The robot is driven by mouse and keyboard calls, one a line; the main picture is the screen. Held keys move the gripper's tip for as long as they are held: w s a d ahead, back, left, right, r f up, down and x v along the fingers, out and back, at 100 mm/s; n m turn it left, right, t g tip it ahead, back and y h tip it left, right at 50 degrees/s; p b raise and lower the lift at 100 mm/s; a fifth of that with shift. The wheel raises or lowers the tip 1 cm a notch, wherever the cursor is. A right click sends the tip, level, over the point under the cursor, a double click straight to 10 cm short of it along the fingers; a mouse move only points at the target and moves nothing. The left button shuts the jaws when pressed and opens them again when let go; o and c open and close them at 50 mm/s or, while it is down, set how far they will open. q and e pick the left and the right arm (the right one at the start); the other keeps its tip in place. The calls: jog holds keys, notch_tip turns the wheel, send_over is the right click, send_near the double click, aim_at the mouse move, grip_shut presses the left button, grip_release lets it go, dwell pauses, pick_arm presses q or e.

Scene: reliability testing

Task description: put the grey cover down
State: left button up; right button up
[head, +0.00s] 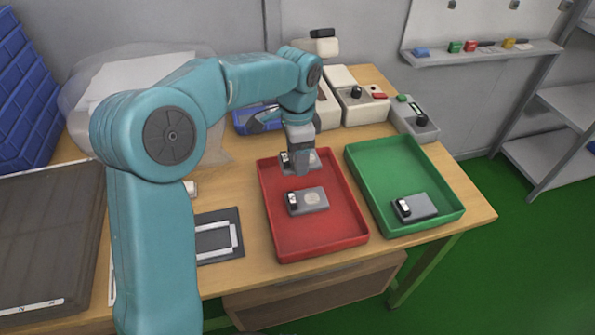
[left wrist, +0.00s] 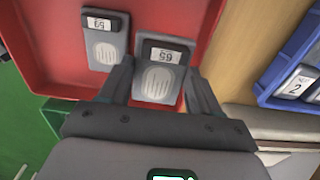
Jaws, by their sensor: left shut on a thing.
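My left gripper (head: 300,165) points down over the back end of the red tray (head: 348,234). It is shut on a grey cover (head: 314,157) with a small black and white label block at one end. In the left wrist view this held cover (left wrist: 160,80) sits between the two fingers, its pale oval patch facing the camera. The head view does not clearly show whether it touches the tray floor. A second, similar grey cover (head: 312,201) lies in the middle of the red tray, and a third (head: 421,207) lies in the green tray (head: 372,186). My right gripper is not in view.
Behind the trays stand white devices with knobs (head: 357,104) and a blue bin (head: 251,121). A dark grey plate with a white frame (head: 219,238) lies left of the red tray. The green tray has free room at its back.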

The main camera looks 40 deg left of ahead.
aim_at(297, 178)
pick_arm(q)
notch_tip(297, 178, down, 5)
jog(key=shift+r+b, duration=0.1)
jog(key=shift+b, duration=0.3)
jog(key=shift+r, duration=0.1)
jog(key=o, duration=0.6)
jog(key=shift+f, duration=0.25)
jog(key=o, duration=0.4)
jog(key=shift+o, duration=0.2)
jog(key=shift+r, duration=0.1)
notch_tip(297, 178, up, 12)
jog(key=p, duration=0.2)
jog(key=shift+r+p, duration=0.15)
jog(key=shift+p, duration=0.2)
jog(key=shift+s, duration=0.1)
